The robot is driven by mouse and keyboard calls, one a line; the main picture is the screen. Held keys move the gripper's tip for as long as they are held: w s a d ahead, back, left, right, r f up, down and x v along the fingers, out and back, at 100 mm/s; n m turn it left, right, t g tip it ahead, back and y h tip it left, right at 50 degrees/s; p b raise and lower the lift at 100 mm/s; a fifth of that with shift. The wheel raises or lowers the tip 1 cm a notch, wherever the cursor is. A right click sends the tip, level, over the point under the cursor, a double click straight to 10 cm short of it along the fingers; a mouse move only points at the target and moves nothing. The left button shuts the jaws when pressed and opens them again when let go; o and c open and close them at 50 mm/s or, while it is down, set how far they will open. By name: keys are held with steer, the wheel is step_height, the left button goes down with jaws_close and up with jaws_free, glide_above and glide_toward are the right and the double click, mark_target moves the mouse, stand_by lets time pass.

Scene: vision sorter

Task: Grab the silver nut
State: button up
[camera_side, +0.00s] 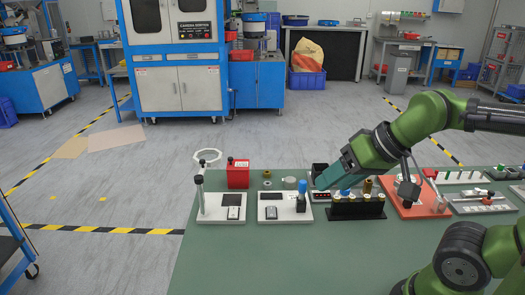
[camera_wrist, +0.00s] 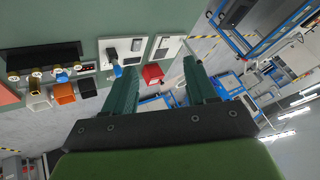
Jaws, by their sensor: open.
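A small light grey, ring-like piece (camera_side: 290,183) lies at the back edge of the green table in the side view. It looks like the silver nut, but it is too small to be sure. A brass-coloured nut-like piece (camera_side: 267,174) and a darker one lie to its left. My gripper (camera_side: 321,183) is to the right of the grey piece, above the table, tilted down and to the left. In the wrist view my gripper (camera_wrist: 158,66) has its two teal fingers apart with nothing held between them. I cannot make out the silver nut there.
A red box (camera_side: 238,174) stands left of the nuts; it also shows in the wrist view (camera_wrist: 152,74). White-based stations (camera_side: 270,212) stand in front of them. A black rack (camera_side: 357,208) with brass-topped pieces is below my gripper. The green table (camera_side: 290,260) is clear in front.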

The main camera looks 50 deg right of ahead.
stand_by(0.4)
steer(key=n+g+h, duration=0.1)
steer(key=g+h, duration=0.2)
glide_above(266, 183)
steer(key=s, duration=0.3)
steer(key=f, duration=1.8)
steer(key=shift+s+a+f, duration=0.2)
steer(key=shift+a+f, duration=0.05)
steer(key=shift+a, duration=0.05)
steer(key=shift+x, duration=3.1)
steer(key=shift+w+d+r, duration=0.1)
steer(key=shift+w, duration=0.1)
jaws_close()
